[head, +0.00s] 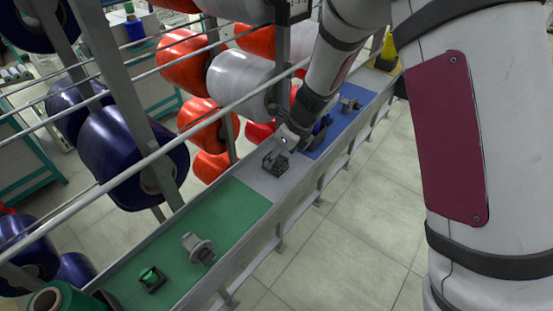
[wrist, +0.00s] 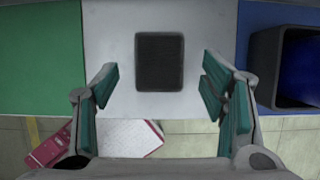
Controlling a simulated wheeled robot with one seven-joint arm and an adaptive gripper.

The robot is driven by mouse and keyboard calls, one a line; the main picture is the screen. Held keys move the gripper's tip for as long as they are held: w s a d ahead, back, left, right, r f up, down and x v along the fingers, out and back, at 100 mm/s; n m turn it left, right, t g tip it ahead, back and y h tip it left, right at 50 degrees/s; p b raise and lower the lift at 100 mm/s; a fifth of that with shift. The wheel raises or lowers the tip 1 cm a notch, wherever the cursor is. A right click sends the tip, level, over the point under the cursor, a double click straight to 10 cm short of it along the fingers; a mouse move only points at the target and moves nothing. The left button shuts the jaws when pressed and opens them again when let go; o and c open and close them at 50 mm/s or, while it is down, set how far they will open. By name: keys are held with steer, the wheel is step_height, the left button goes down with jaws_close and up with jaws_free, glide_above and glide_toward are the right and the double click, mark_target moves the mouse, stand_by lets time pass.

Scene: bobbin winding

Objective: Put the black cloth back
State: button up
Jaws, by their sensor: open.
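A dark, finely textured square, which I take to be the black cloth (wrist: 160,62), lies flat on the pale grey section (wrist: 205,25) of the bench in the wrist view. My gripper (wrist: 160,92) is open, its teal-padded fingers wide apart on either side of the cloth's near edge. Nothing is between the pads. In the head view my gripper (head: 277,160) is low over the grey section (head: 250,173); the cloth cannot be told apart from the fingers there.
A dark box with blue inside (wrist: 290,65) stands right on the blue section. A dark box with green inside (head: 151,279) and a grey fixture (head: 198,248) stand on the green section (head: 225,212). Another fixture (head: 350,104) is farther back. Rails and large spools (head: 130,150) line the left.

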steer(key=s+d+r+n, duration=0.3)
steer(key=s+r+n, duration=0.1)
steer(key=r, duration=0.4)
steer(key=s+d+r+n+t, duration=0.1)
steer(key=s+d+r+n, duration=0.25)
steer(key=r, duration=0.35)
steer(key=s+d+r+n, duration=0.3)
steer(key=s+r+n, duration=0.2)
steer(key=r, duration=0.3)
steer(key=s+d+r+n+t+h, duration=0.1)
steer(key=s+d+r+n, duration=0.1)
steer(key=s+d+n, duration=0.2)
steer(key=s+d+r+n+h, duration=0.2)
steer(key=s+d+n, duration=0.3)
steer(key=s+n, duration=0.4)
steer(key=s, duration=0.3)
steer(key=shift+d+r+t+h, duration=0.15)
steer(key=shift+r+t+h, duration=0.15)
steer(key=shift+r+t, duration=0.1)
steer(key=shift+w+f, duration=0.15)
